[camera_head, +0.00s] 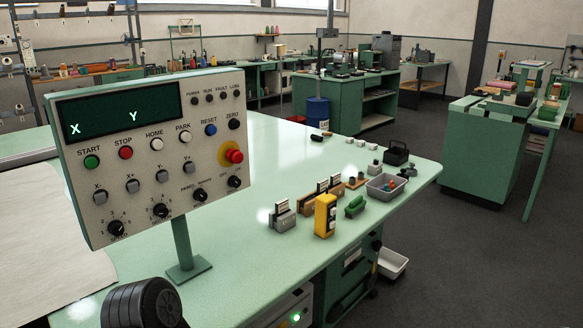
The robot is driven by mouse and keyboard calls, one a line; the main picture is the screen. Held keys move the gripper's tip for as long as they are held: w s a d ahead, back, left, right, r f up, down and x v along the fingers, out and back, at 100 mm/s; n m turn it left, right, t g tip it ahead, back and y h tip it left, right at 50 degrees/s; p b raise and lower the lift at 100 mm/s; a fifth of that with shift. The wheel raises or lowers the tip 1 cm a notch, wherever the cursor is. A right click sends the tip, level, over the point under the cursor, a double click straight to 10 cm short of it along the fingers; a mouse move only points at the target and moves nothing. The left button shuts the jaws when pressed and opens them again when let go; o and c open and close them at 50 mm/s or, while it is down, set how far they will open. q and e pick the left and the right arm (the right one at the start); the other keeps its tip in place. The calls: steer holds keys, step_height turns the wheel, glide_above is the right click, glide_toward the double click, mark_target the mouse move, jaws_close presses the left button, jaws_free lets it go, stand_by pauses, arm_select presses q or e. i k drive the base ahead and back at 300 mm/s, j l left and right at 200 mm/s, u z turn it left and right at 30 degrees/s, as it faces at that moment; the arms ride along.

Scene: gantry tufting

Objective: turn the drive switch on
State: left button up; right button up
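A grey control panel (150,152) stands on a green post at the left of the table. The small lamps (209,99) along the top look dark. I see neither gripper's fingers. A black ribbed part (140,303) at the bottom left may be mine; I cannot tell.
A red stop button (233,155) on a yellow ring sits above the knobs. The green table (275,160) holds a yellow switch box (325,215), small blocks and a grey bin (386,188) to the right. The tabletop behind the panel is mostly clear. A green light (295,317) glows below.

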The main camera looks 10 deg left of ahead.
mark_target(234, 181)
steer(key=i+l, duration=0.7)
steer(key=l, duration=0.25)
steer(key=u, duration=0.05)
